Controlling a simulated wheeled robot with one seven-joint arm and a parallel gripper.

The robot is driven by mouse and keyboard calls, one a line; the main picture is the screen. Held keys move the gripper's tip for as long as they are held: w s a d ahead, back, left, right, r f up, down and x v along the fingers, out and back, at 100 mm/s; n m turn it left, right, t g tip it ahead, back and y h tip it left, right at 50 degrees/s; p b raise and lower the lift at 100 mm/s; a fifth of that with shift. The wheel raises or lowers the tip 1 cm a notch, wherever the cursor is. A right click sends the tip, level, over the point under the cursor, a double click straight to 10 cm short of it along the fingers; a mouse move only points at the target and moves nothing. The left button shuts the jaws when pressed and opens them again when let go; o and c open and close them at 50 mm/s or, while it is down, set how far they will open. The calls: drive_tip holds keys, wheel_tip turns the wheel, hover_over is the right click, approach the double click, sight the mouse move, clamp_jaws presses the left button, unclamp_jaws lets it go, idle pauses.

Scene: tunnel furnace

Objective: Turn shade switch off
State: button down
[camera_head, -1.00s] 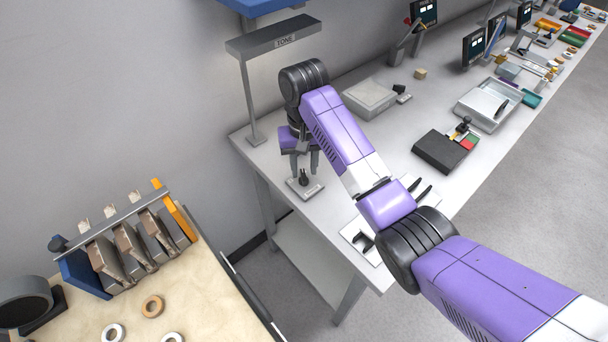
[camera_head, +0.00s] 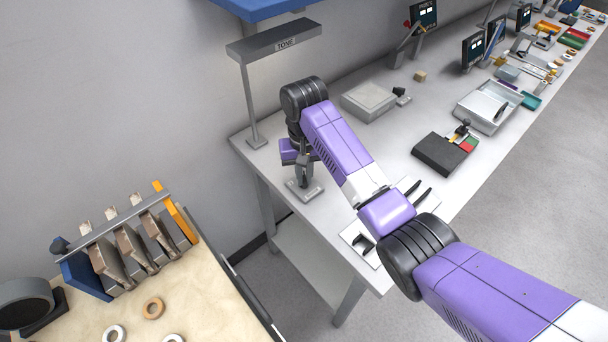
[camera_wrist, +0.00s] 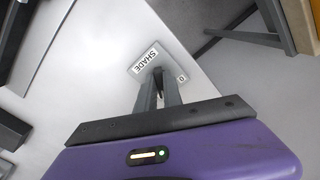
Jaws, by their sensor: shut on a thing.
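The shade switch (camera_head: 312,194) is a small grey plate on the near left end of the long table, below the TONE lamp. In the wrist view its plate (camera_wrist: 150,57) carries the label SHADE and a partly seen mark at its right end. A small dark lever (camera_wrist: 158,80) stands on the plate. My gripper (camera_head: 304,180) points down over the plate. In the wrist view its two grey fingers (camera_wrist: 158,84) are closed in around the lever, which is mostly hidden between them.
The lamp marked TONE (camera_head: 285,43) stands just behind on a thin post. A pale grey box (camera_head: 368,101) and a black box (camera_head: 441,154) lie farther along the table (camera_head: 352,160). A white panel with black handles (camera_head: 355,243) lies near the front edge, beneath my arm.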

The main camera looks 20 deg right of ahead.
drive_tip(key=shift+r+n+p, duration=0.1)
drive_tip(key=shift+n+p, duration=0.2)
drive_tip(key=shift+n, duration=0.1)
drive_tip(key=shift+r+n+p, duration=0.1)
drive_tip(key=shift+n+p, duration=0.6)
drive_tip(key=shift+n, duration=0.3)
drive_tip(key=n+p, duration=0.1)
drive_tip(key=n, duration=0.1)
drive_tip(key=shift+d+n, duration=0.1)
drive_tip(key=shift+n, duration=0.2)
drive_tip(key=n+p, duration=0.2)
drive_tip(key=n, duration=0.4)
drive_tip(key=shift+w+d, duration=0.1)
drive_tip(key=shift+w, duration=0.05)
drive_tip(key=shift+n, duration=0.4)
drive_tip(key=c, duration=1.5)
unclamp_jaws()
drive_tip(key=shift+r+b, duration=0.55)
drive_tip(key=shift+r, duration=3.2)
